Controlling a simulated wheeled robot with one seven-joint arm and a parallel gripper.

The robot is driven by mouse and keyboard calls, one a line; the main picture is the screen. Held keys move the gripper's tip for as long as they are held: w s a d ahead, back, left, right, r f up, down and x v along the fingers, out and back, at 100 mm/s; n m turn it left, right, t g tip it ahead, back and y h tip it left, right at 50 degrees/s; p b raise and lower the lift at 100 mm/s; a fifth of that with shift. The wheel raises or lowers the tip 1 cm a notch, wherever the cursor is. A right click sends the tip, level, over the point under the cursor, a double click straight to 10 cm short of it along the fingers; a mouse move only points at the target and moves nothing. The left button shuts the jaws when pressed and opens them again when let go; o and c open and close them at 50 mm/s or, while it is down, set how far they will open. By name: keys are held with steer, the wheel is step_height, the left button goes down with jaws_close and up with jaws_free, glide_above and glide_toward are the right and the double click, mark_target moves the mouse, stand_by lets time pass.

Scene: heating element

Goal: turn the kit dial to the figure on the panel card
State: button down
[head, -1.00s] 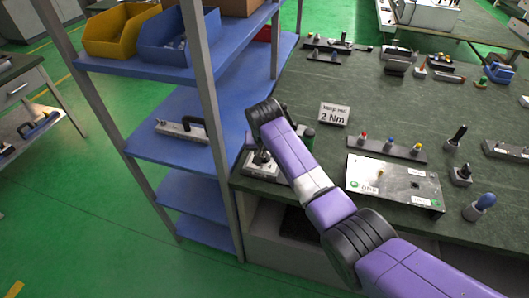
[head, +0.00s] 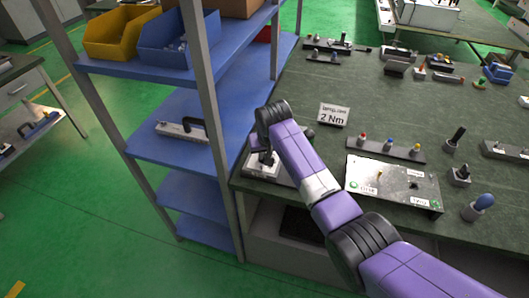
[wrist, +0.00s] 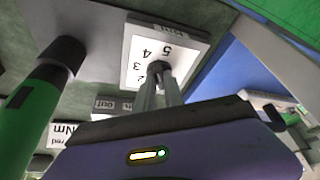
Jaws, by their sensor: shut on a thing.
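The kit dial is a dark knob (wrist: 157,67) on a white plate (wrist: 134,52) printed with figures; 2, 3, 4 and 5 show in the wrist view. In the head view its plate (head: 258,172) sits at the left front corner of the bench, partly under my arm. My gripper (wrist: 160,76) is shut on the knob from above. The fingers hide part of the scale, and I cannot tell which figure the knob points to. The panel card (head: 333,115) stands behind the dial and reads 2 Nm; its edge also shows upside down in the wrist view (wrist: 70,132).
A green-handled tool with a black collar (wrist: 30,115) stands close beside the dial. A metal panel (head: 394,183) and a rail with coloured knobs (head: 388,149) lie to the right. A blue shelf unit (head: 190,150) stands close on the left.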

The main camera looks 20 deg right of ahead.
steer(key=n, duration=0.2)
steer(key=n+y, duration=0.1)
steer(key=n+y+b, duration=0.1)
steer(key=n, duration=0.1)
steer(key=shift+d+f+n, duration=0.1)
steer(key=shift+d+n, duration=0.2)
steer(key=shift+w+d+n+g+y+b, duration=0.1)
steer(key=shift+n+g+y+b, duration=0.3)
steer(key=shift+n+b, duration=0.55)
steer(key=shift+w+d+n+g+y+b, duration=0.1)
steer(key=shift+n+g+y+b, duration=0.3)
steer(key=shift+n, duration=0.85)
steer(key=c, duration=1.4)
jaws_free()
steer(key=shift+c, duration=0.2)
steer(key=v, duration=0.8)
steer(key=shift+b, duration=0.45)
steer(key=shift+s, duration=0.1)
